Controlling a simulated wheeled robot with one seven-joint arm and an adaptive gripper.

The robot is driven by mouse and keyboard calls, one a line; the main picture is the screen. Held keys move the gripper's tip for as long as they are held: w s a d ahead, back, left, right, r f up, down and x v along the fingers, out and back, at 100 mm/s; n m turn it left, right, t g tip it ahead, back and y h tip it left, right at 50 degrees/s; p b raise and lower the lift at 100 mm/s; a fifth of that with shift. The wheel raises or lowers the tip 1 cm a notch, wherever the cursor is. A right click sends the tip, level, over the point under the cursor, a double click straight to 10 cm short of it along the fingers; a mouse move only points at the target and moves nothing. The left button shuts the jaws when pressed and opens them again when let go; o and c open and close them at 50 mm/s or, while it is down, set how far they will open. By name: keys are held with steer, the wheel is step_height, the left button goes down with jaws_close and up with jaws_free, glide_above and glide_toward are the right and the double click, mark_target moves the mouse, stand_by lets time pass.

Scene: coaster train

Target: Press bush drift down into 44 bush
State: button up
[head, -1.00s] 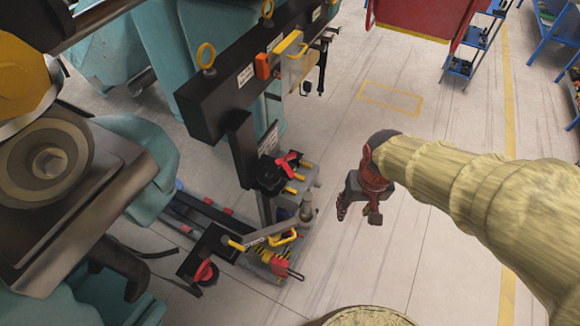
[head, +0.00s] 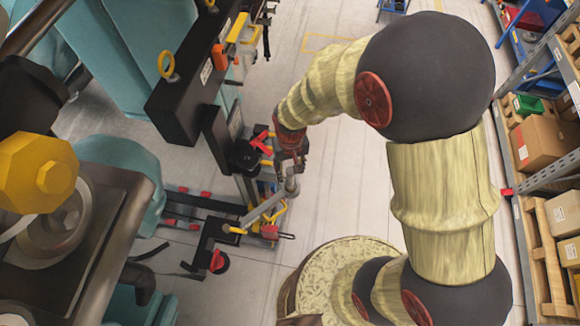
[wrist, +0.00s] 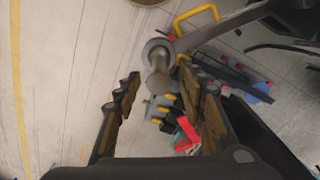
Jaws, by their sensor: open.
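The bush drift (wrist: 158,82) is a grey metal cylinder in the wrist view, seen between my two fingers. It stands at a round grey collar, which I take to be the 44 bush (wrist: 154,46), at the end of a grey lever arm. In the head view the drift (head: 291,181) looks upright at the lever's end, just below my gripper (head: 299,161). In the wrist view my gripper (wrist: 166,92) is open, with a finger on either side and visible gaps to the drift. How deep the drift sits is hidden.
A yellow handle (wrist: 196,18) is beside the lever. A red clamp piece (head: 262,142) and a black post (head: 216,138) stand close left of my gripper. A shelf of boxes (head: 545,145) is at the right. The floor between is clear.

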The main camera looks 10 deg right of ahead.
mark_target(291, 179)
steer(key=shift+f+p, duration=0.4)
steer(key=shift+f, duration=2.95)
steer(key=shift+c, duration=0.5)
jaws_close()
